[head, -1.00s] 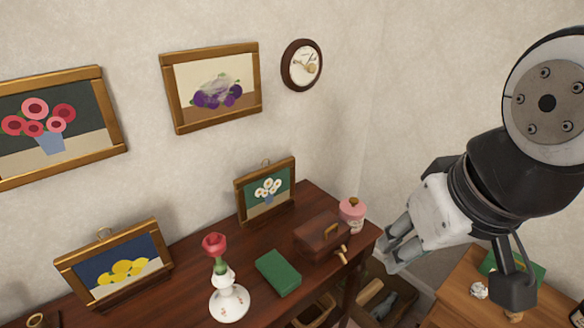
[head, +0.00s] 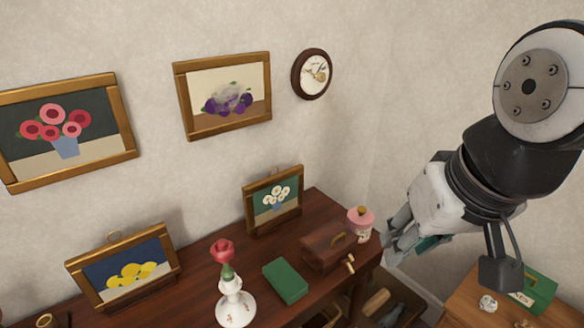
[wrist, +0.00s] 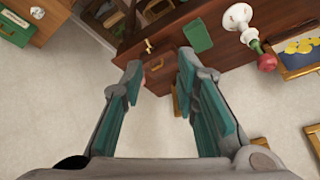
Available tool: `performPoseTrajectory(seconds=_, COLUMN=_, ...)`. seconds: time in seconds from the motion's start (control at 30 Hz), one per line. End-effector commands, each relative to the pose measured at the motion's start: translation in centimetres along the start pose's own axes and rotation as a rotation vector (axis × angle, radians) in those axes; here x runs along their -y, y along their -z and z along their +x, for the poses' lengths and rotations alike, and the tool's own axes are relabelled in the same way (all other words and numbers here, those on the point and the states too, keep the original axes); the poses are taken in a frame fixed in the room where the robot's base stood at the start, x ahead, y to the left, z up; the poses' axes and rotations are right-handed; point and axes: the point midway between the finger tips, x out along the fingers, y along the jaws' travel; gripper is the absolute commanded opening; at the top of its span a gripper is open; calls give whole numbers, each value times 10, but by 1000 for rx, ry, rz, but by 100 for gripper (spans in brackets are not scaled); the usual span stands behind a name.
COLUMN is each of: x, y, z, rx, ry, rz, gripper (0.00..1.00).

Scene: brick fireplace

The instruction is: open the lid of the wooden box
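The wooden box (head: 320,254) is a reddish-brown box with a brass-coloured handle on its lid. It stands near the right end of the dark wooden table (head: 192,289), and its lid looks shut. My gripper (head: 391,243) is in the air to the right of the box in the head view, apart from it. In the wrist view my gripper (wrist: 160,63) has its two teal-lined fingers well apart, with nothing held between them. The box is seen there between the fingertips, hard to tell from the table.
A pink jar (head: 360,224) stands close behind the box's right side. A small brass-coloured piece (head: 348,265) is at its front. A green book (head: 285,281), a white vase with a rose (head: 235,302) and a framed picture (head: 273,200) are to the left. A green case (head: 536,293) lies right.

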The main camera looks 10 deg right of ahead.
Motion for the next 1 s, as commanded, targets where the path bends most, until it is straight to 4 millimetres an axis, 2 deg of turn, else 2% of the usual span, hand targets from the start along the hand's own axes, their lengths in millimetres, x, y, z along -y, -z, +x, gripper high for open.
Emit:
performPoseTrajectory(seconds=0.13, x=6, y=38, z=8, rx=52, ry=39, rz=144, gripper=28)
performPoseTrajectory(seconds=0.27, x=8, y=72, z=24, rx=95, ry=60, rz=287, gripper=28)
performPoseTrajectory(seconds=0.47, x=8, y=120, z=62, rx=153, ry=61, rz=509, gripper=28)
performPoseTrajectory(seconds=0.6, x=4, y=148, z=99, rx=189, ry=42, rz=661, gripper=28)
performPoseTrajectory(seconds=0.8, x=-5, y=176, z=157, rx=220, ry=-8, rz=856, gripper=28)
performPoseTrajectory(seconds=1.0, x=-12, y=187, z=195, rx=229, ry=-47, rz=968, gripper=28)
